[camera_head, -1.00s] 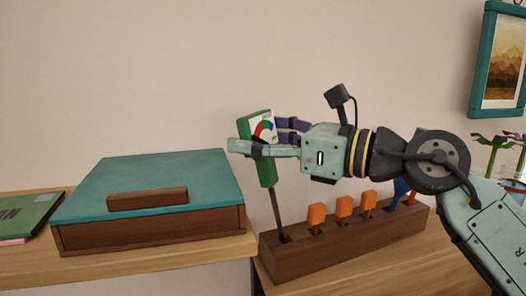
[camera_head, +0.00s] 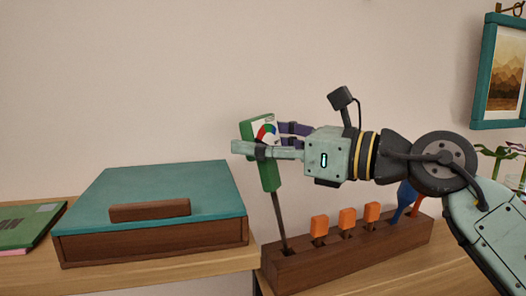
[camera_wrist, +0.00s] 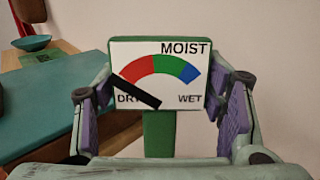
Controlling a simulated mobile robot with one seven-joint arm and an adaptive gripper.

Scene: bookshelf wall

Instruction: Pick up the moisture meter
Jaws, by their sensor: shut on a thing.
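The moisture meter (camera_head: 269,174) has a green body, a white dial face and a thin dark probe. It stands slightly tilted, its probe tip down at the left end of the brown wooden block (camera_head: 345,258). In the wrist view, the meter's dial (camera_wrist: 160,75) faces the camera, with its needle toward DRY. My gripper (camera_head: 262,145) is shut on the meter's green head from the right, a finger on each side. Whether the probe tip is still inside its slot is hard to tell.
Orange-handled tools (camera_head: 347,217) stand in the block, with a blue-handled one (camera_head: 404,199) at its right end. A teal-topped wooden box (camera_head: 150,190) sits left. A green book (camera_head: 28,225) lies at far left. A framed picture (camera_head: 500,70) hangs at the right.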

